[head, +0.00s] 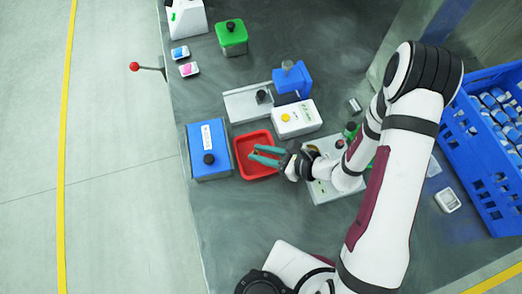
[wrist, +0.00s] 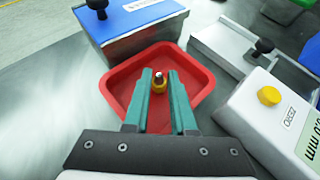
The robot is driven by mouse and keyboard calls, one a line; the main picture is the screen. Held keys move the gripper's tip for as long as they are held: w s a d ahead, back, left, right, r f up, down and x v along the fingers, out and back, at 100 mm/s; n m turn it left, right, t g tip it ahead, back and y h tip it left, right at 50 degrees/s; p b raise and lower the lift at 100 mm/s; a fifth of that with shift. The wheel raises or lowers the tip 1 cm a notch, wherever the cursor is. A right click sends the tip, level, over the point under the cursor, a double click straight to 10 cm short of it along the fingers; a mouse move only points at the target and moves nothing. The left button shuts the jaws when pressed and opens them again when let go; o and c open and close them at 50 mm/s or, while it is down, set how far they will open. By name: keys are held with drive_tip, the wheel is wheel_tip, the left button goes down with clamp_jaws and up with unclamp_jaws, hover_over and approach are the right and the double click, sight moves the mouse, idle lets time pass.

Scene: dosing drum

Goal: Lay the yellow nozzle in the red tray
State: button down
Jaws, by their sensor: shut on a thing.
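The red tray (head: 241,158) lies on the bench, to the right of a blue box. It also shows in the wrist view, where its rim (wrist: 112,80) surrounds the fingertips. My gripper (head: 254,153) has teal fingers that reach over the tray from the right. In the head view I cannot make out the nozzle.
The blue box (head: 209,150) with a black knob stands close left of the tray. A white box with a yellow button (head: 296,120) stands behind and right. A grey plate device (head: 250,103) is behind. A blue crate (head: 485,190) of bottles is far right. Bare bench lies in front.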

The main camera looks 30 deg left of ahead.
drive_tip(key=shift+f, duration=0.1)
drive_tip(key=c, duration=0.7)
unclamp_jaws()
drive_tip(key=shift+c, duration=0.2)
drive_tip(key=shift+d+r, duration=0.3)
drive_tip(key=v, duration=1.1)
drive_tip(key=shift+d, duration=0.25)
drive_tip(key=s+r+n+g+h, duration=0.25)
drive_tip(key=r+n, duration=0.25)
drive_tip(key=r, duration=0.3)
drive_tip(key=s+d+r+n+t+h, duration=0.2)
drive_tip(key=s+d+r+n+h, duration=0.5)
drive_tip(key=d, duration=0.4)
drive_tip(key=shift+s+n+h, duration=0.3)
drive_tip(key=shift+s+h, duration=0.15)
drive_tip(key=shift+s, duration=0.4)
